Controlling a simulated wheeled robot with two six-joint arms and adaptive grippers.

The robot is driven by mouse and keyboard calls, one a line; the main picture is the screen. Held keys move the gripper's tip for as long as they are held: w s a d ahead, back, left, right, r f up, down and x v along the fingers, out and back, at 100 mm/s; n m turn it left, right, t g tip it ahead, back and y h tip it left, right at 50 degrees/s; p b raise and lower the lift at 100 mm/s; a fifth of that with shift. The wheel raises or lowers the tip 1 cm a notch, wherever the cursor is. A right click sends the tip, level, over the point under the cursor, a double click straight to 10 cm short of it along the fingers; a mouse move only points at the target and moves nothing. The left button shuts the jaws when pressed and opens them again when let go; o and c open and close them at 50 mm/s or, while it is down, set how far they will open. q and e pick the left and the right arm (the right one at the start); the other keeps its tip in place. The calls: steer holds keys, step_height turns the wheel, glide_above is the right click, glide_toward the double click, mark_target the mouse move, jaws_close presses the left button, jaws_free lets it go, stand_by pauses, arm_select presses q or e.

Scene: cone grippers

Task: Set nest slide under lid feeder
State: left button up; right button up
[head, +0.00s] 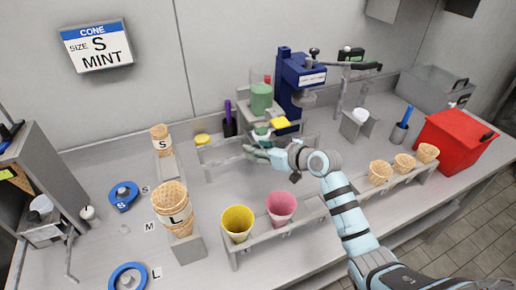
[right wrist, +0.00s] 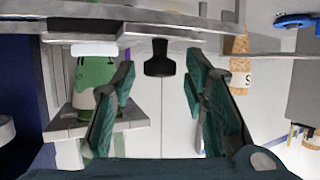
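A blue press-like machine (head: 290,80) stands at the back. Beside it is a clear cylinder (head: 261,75) above a green container (head: 261,98); I cannot tell which part is the lid feeder. A grey rail frame (head: 222,157) runs in front of them, but the nest on it is not clear to me. My right gripper (head: 252,152) is at this frame. In the right wrist view its fingers (right wrist: 160,75) are apart, with a black knob (right wrist: 158,60) between or just beyond the tips, gaps on both sides. A green container (right wrist: 95,80) shows left of the fingers. My left gripper is out of view.
A rack with a yellow cup (head: 237,222) and pink cup (head: 281,206) stands in front. Stacked cones (head: 174,203) are left, small cones (head: 404,163) right, near a red box (head: 455,140). A wall sign (head: 97,46) reads cone size S mint.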

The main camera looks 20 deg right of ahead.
steer(key=shift+s+d+r, duration=0.1)
steer(key=shift+s+d, duration=0.15)
steer(key=shift+s, duration=0.1)
steer(key=v, duration=1.1)
steer(key=shift+s, duration=0.1)
